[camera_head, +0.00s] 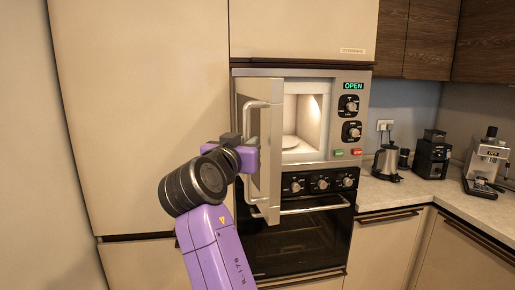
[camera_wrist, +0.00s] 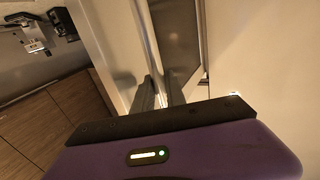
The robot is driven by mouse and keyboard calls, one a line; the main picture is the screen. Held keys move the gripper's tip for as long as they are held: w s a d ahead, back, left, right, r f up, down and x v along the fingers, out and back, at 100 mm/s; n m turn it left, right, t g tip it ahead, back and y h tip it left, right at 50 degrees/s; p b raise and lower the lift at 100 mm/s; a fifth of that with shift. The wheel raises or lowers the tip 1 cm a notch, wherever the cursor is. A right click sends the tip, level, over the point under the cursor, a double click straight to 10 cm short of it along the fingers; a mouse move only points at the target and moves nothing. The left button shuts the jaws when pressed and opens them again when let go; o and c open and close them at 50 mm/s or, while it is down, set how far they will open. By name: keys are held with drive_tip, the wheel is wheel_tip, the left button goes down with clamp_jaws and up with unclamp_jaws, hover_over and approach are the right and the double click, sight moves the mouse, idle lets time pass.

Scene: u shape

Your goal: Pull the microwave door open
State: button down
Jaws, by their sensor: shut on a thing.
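The microwave (camera_head: 352,87) is built into the tall cabinet, and its display reads OPEN. Its door (camera_head: 271,150) stands swung out toward the left, and the lit cavity (camera_head: 306,118) with a round plate shows behind it. The door has a vertical bar handle (camera_head: 256,104) on its outer face. My gripper (camera_head: 252,148) is at the middle of the handle and shut on it. In the wrist view the handle bar (camera_wrist: 166,50) runs down between the fingers (camera_wrist: 160,92).
An oven (camera_head: 300,240) sits below the microwave, with knobs on its panel. A plain cabinet front (camera_head: 140,110) fills the left. A counter (camera_head: 400,192) at right holds a kettle (camera_head: 388,161) and coffee machines (camera_head: 488,162). The floor is not visible in the head view.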

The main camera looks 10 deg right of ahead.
drive_tip(key=shift+a, duration=0.1)
idle(0.3)
drive_tip(key=c, duration=1.4)
unclamp_jaws()
drive_tip(key=shift+o, duration=0.2)
drive_tip(key=b+v, duration=0.2)
drive_tip(key=v, duration=0.5)
drive_tip(key=shift+s+a, duration=0.2)
drive_tip(key=shift+s, duration=0.1)
